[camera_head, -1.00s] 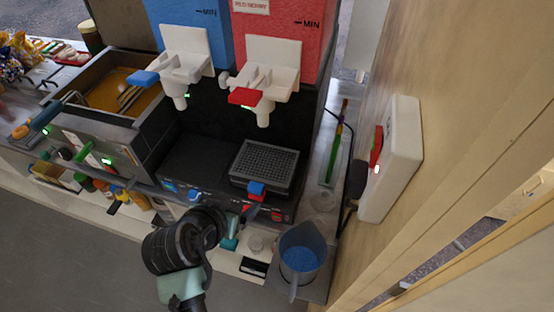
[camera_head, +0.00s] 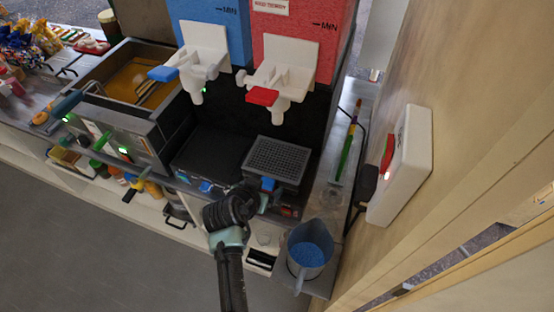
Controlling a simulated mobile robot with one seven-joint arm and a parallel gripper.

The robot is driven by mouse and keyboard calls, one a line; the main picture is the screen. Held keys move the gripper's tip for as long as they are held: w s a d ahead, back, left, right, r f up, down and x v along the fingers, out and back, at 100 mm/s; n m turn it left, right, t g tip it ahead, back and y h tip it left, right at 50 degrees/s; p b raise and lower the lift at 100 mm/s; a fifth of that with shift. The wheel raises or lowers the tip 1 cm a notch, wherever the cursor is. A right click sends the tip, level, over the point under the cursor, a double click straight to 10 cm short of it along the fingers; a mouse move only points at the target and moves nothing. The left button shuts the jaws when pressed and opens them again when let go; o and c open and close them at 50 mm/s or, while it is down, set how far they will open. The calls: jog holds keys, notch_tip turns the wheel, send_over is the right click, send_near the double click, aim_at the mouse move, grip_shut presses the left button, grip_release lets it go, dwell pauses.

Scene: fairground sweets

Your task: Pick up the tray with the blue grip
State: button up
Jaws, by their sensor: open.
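The drip tray with a grey perforated top (camera_head: 277,157) sits on the dark base of the slush machine, under the red tank's tap. Its blue grip (camera_head: 268,184) sticks out at the front edge. My gripper (camera_head: 264,201) is open, just in front of and below the blue grip. My dark wrist hides much of it, and I cannot tell whether the fingers touch the grip or stand around it.
A grey jug with blue contents (camera_head: 307,254) stands to the right of my arm. A white wall box (camera_head: 404,165) is at the right. The fryer with yellow oil (camera_head: 130,85) is at the left. White taps (camera_head: 281,82) hang above the tray.

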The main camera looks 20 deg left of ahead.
jog(key=shift+w+f, duration=0.3)
grip_shut()
dwell(0.3)
